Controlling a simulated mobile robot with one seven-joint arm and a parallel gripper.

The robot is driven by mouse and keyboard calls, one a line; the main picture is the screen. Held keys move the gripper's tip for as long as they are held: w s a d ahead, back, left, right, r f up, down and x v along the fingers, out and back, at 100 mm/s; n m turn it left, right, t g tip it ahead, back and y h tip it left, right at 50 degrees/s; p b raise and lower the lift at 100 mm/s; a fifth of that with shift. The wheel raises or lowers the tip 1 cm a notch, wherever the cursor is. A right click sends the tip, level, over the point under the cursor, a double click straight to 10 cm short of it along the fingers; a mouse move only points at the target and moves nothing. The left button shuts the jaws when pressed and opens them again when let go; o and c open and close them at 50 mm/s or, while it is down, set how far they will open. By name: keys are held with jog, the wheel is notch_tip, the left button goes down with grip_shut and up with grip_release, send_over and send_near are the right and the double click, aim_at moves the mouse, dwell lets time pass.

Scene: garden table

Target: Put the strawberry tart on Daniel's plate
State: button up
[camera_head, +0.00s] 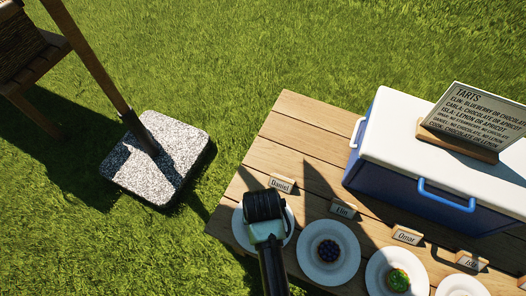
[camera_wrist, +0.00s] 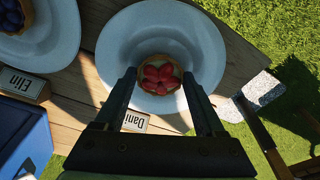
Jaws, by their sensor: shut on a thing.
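The strawberry tart (camera_wrist: 160,77), with red slices in a round golden crust, shows in the wrist view between the fingers of my gripper (camera_wrist: 160,74), which is shut on it. The tart is over the middle of Daniel's white plate (camera_wrist: 205,40); I cannot tell whether it touches the plate. In the head view my gripper (camera_head: 264,212) covers the middle of that plate (camera_head: 239,232) and hides the tart. The "Daniel" name card (camera_head: 282,185) stands behind the plate; it is partly hidden by a finger in the wrist view (camera_wrist: 135,121).
Elin's plate (camera_head: 311,265) holds a blueberry tart (camera_head: 329,250). Omar's plate (camera_head: 376,283) holds a green-topped tart (camera_head: 398,280). Another plate (camera_head: 462,287) is at the lower right. A blue and white cooler (camera_head: 390,195) bears the tarts sign (camera_head: 475,118). The table's left edge is close to Daniel's plate.

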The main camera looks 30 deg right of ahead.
jog(key=o, duration=1.5)
jog(key=shift+f, duration=0.2)
jog(key=r+p, duration=0.1)
jog(key=r, duration=0.3)
jog(key=s+r+p, duration=0.1)
jog(key=r+p, duration=0.1)
jog(key=r, duration=0.2)
jog(key=a+r+p, duration=0.1)
jog(key=r, duration=0.3)
jog(key=shift+s+r+p, duration=0.1)
jog(key=shift+s+p, duration=0.15)
jog(key=shift+p, duration=0.15)
